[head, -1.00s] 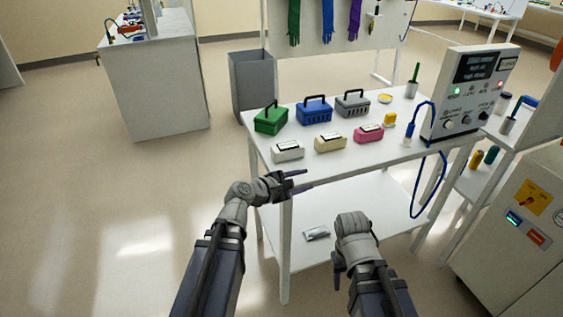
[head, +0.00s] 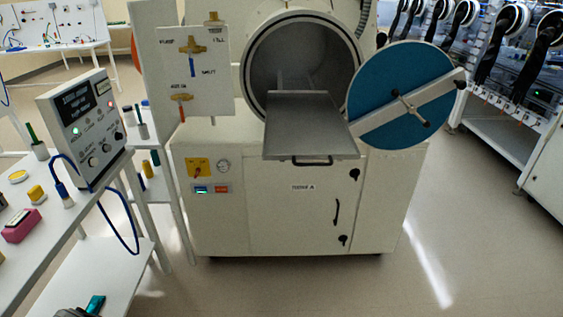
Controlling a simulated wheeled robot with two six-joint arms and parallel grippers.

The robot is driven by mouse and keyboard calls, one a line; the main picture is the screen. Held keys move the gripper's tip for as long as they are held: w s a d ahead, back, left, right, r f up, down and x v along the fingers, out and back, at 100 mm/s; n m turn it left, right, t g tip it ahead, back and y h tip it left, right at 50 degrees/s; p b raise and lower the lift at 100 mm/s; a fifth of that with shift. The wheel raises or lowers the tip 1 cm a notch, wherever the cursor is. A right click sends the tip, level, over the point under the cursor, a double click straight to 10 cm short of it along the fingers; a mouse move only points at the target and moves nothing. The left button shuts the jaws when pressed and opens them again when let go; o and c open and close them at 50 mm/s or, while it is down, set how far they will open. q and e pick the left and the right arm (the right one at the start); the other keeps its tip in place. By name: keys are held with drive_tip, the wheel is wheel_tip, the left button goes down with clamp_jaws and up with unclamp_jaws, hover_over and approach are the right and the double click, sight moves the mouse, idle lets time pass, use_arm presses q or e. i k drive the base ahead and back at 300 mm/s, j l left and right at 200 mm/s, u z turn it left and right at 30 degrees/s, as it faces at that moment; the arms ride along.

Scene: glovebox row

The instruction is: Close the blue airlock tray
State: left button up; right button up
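The airlock tray (head: 308,120) is a flat grey metal tray with a dark handle (head: 312,162) on its front edge. It sticks out toward me from the round opening of the airlock chamber (head: 287,62). The round blue door (head: 385,75), with a pale bar and a dark cross handle, stands swung open on the right. A dark grey and teal shape (head: 92,307) shows at the bottom left edge. It may be part of my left gripper, but it is too cut off to tell. My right gripper is out of view. Nothing touches the tray.
A white bench (head: 45,225) with a control box (head: 85,125) and a hanging blue cable stands on the left. A panel with yellow valves (head: 196,72) stands left of the chamber. The floor (head: 385,280) in front of the white cabinet is clear at right.

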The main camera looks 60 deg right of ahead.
sight(299, 124)
drive_tip(key=i+j, duration=0.25)
drive_tip(key=i, duration=0.2)
drive_tip(key=z, duration=2.55)
